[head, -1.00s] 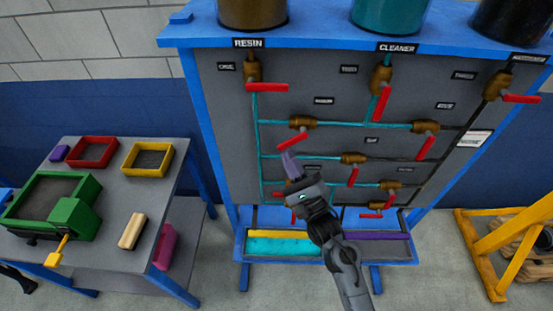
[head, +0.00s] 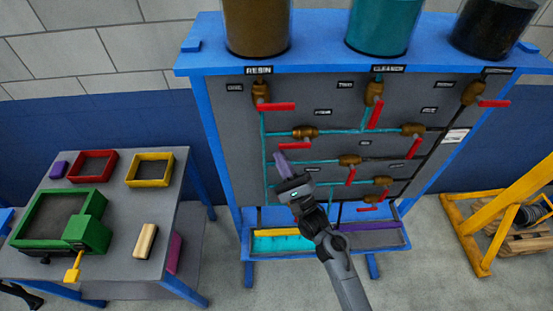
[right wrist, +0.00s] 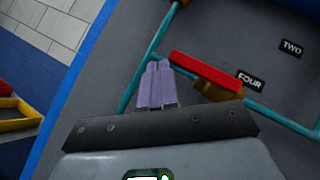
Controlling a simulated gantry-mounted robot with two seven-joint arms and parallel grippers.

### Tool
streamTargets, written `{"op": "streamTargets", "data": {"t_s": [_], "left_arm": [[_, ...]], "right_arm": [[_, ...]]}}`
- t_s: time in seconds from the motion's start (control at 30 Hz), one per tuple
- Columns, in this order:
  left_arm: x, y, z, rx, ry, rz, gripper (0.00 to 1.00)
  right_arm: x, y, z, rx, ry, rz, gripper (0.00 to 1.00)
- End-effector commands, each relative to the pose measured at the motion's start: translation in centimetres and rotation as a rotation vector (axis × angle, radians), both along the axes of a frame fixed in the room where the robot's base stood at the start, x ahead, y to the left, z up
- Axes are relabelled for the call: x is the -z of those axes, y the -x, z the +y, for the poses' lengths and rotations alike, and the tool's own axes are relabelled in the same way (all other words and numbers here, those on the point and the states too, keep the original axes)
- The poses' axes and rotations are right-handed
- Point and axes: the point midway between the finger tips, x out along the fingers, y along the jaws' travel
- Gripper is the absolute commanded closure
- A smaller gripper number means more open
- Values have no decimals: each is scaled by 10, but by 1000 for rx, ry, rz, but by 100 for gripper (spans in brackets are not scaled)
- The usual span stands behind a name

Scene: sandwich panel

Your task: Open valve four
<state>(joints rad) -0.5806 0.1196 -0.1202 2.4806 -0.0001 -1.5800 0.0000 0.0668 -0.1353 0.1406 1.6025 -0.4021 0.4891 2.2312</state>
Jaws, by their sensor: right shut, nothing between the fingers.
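Valve four (head: 306,132) is a brass valve with a red lever at the panel's left-middle, on a teal pipe. In the right wrist view its red lever (right wrist: 206,73) lies roughly along the pipe, beside the FOUR label (right wrist: 250,81). My right gripper (head: 281,158) is shut and empty, its lilac fingers pointing up at the lever's left end. In the right wrist view the closed fingers (right wrist: 157,68) are just left of the lever's end; I cannot tell whether they touch. My left gripper is not in view.
Other red-levered valves surround it, including one below resin (head: 262,95) and one below cleaner (head: 374,95). A blue-framed tray (head: 375,252) sits under the panel. A grey table (head: 115,215) with bins stands left; a yellow frame (head: 470,240) stands right.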

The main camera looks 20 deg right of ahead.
Motion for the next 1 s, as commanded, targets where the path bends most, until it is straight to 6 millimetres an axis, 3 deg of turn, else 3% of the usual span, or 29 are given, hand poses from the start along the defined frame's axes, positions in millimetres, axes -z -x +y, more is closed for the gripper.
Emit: {"op": "streamTargets", "data": {"t_s": [0.67,1.0], "left_arm": [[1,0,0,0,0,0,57],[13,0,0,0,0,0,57]], "right_arm": [[3,4,-1,2,0,0,100],[34,44,-9,2,0,4,100]]}}
